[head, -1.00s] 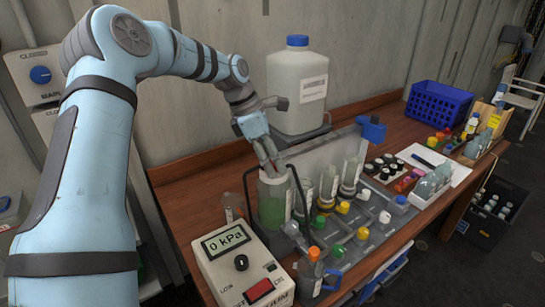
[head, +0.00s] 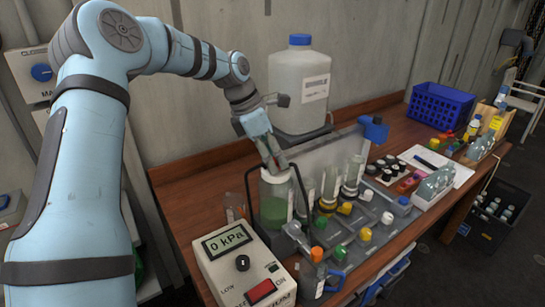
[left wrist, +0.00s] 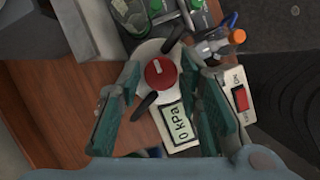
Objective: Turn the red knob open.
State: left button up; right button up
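The red knob (left wrist: 160,73) shows in the left wrist view on a round white top, with a light pointer mark on it. In the head view the knob cannot be made out, as my left gripper (head: 272,158) is over the top of the green-filled jar (head: 273,208). In the left wrist view my left gripper (left wrist: 161,84) has its fingers apart, one on each side of the knob. I cannot tell whether they touch it. My right gripper is in neither view.
A box with a 0 kPa display (head: 226,240) stands in front of the jar. A rack with several vials and coloured caps (head: 345,235) is at its right. A large white jug (head: 299,92) stands behind. A blue basket (head: 439,105) is farther right.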

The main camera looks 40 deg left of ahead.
pick_arm(q)
jog(key=shift+o, duration=0.7)
jog(key=shift+d, duration=0.1)
jog(key=v, duration=1.2)
jog(key=shift+w, duration=0.1)
jog(key=shift+f, duration=0.1)
